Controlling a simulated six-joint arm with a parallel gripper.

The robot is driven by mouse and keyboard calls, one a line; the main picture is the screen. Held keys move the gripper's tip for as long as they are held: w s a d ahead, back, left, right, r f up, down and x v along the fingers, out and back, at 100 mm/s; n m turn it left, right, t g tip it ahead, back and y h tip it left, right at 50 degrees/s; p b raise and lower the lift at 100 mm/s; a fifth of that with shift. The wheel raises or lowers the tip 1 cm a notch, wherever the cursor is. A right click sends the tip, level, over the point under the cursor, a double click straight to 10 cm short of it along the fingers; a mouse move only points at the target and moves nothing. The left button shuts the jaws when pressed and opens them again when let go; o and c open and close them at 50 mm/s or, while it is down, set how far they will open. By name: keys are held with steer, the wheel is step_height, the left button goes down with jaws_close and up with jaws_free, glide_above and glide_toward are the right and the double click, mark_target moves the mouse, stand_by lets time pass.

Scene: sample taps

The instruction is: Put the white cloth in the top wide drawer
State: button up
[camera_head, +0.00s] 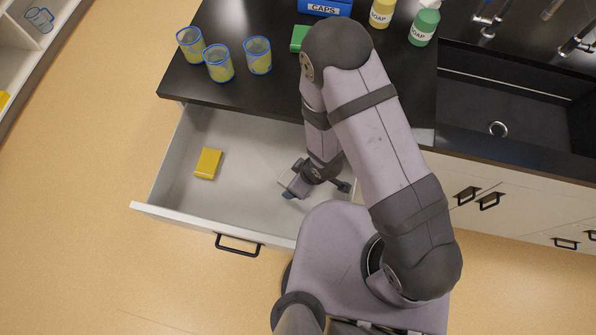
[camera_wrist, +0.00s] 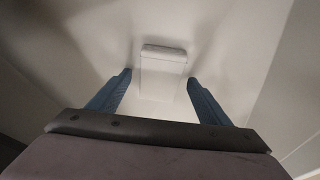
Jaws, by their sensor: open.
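The top wide drawer (camera_head: 213,224) is pulled open below the dark counter. My gripper (camera_head: 289,192) is inside or just above it at its right part, fingers pointing down. In the wrist view, my gripper (camera_wrist: 159,79) has its two blue fingers spread wide. A pale, flat rectangular piece, apparently the white cloth (camera_wrist: 163,68), lies on a pale surface just beyond and between the fingertips, with no finger seen closed on it. In the head view I cannot clearly make out the cloth; my arm hides part of the drawer.
A yellow block-like item (camera_head: 208,163) lies in the drawer's left part. Several blue-rimmed cups (camera_head: 218,64), a green item (camera_head: 299,38), a blue CAPS box (camera_head: 325,7) and soap bottles (camera_head: 424,27) stand on the counter. A black sink (camera_head: 500,110) is at right.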

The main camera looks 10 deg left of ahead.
steer(key=shift+b+v, duration=0.3)
steer(key=shift+v, duration=3.35)
steer(key=w+d+r+m+h, duration=0.2)
steer(key=w+d+r+m, duration=0.1)
steer(key=d+r+m, duration=0.4)
steer(key=w+d+r+m+h, duration=0.1)
steer(key=w+d+r+m, duration=0.15)
steer(key=d+r, duration=0.5)
steer(key=s+d+r+m+g, duration=0.1)
steer(key=s+d+r+m, duration=0.2)
steer(key=d, duration=0.3)
steer(key=shift+s+r+m, duration=0.3)
steer(key=shift+s+m, duration=0.15)
steer(key=shift+s, duration=0.15)
